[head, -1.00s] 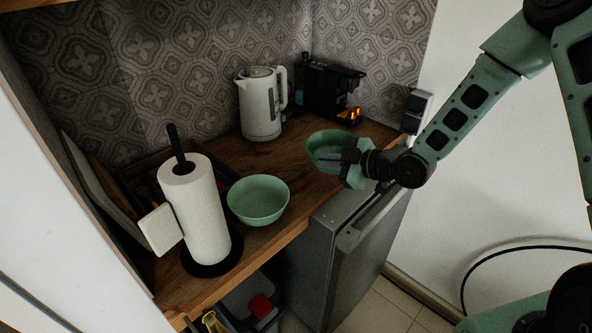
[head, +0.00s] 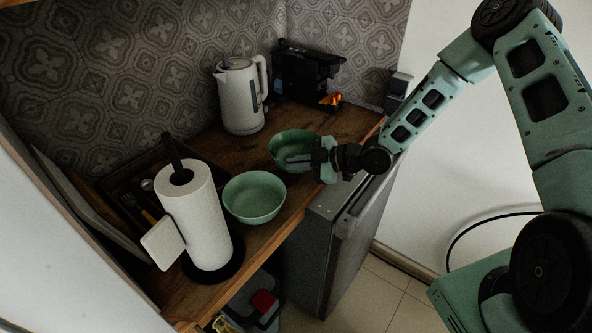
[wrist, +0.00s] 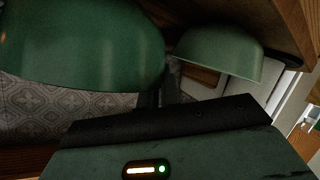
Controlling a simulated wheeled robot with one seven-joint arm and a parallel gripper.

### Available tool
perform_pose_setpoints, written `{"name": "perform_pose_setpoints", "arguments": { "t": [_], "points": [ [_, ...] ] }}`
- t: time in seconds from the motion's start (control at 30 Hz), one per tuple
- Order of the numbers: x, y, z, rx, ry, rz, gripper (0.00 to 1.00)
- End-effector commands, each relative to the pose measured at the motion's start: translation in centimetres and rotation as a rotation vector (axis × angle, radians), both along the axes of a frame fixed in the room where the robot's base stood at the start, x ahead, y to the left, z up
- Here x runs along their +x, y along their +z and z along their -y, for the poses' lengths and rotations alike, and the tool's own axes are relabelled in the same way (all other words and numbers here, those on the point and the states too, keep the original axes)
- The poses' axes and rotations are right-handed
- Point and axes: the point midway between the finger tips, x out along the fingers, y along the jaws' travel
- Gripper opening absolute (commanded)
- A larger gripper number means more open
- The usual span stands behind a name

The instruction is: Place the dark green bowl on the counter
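The dark green bowl (head: 289,142) is in my gripper (head: 302,159), which is shut on its right-hand rim; one finger shows inside the bowl. The bowl is roughly upright over the wooden counter (head: 232,150), in front of the kettle. I cannot tell whether its base touches the wood. In the wrist view, the dark green bowl (wrist: 80,45) fills the upper left, and the fingers (wrist: 168,85) are partly hidden by it. A lighter green bowl (head: 254,197) stands on the counter just left of and nearer than the held bowl; it also shows in the wrist view (wrist: 222,52).
A paper towel roll (head: 200,215) on a holder stands at the front left. A white kettle (head: 240,100) and a black coffee machine (head: 303,75) stand at the back. A cutlery tray (head: 125,190) lies behind the roll. A grey fridge (head: 335,235) stands below the counter's right side.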

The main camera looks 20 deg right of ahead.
Motion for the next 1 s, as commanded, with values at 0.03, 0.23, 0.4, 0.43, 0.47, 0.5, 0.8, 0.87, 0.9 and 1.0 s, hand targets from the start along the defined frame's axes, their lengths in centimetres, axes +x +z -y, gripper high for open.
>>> {"name": "perform_pose_setpoints", "arguments": {
  "t": [0.03,0.23,0.4,0.43,0.47,0.5,0.8,0.87,0.9,1.0],
  "points": [
    [-0.1,-0.6,-0.1,0.003,-0.001,-0.003,0.0],
    [0.0,-2.7,-0.1,0.002,0.001,0.0,0.0],
    [0.0,-3.1,0.0,0.001,0.001,0.003,0.0],
    [0.0,-3.1,0.0,0.001,0.001,0.003,0.0],
    [0.0,-3.1,0.0,0.001,0.001,0.003,0.0],
    [0.0,-3.1,0.0,0.001,0.0,0.002,0.0],
    [0.0,-3.3,0.0,0.001,0.0,-0.001,0.28],
    [0.0,-3.3,0.0,0.001,0.0,-0.001,0.28],
    [0.0,-3.3,0.0,0.001,0.0,-0.001,0.28],
    [0.0,-3.2,0.0,0.001,0.0,-0.001,0.28]
  ]
}}
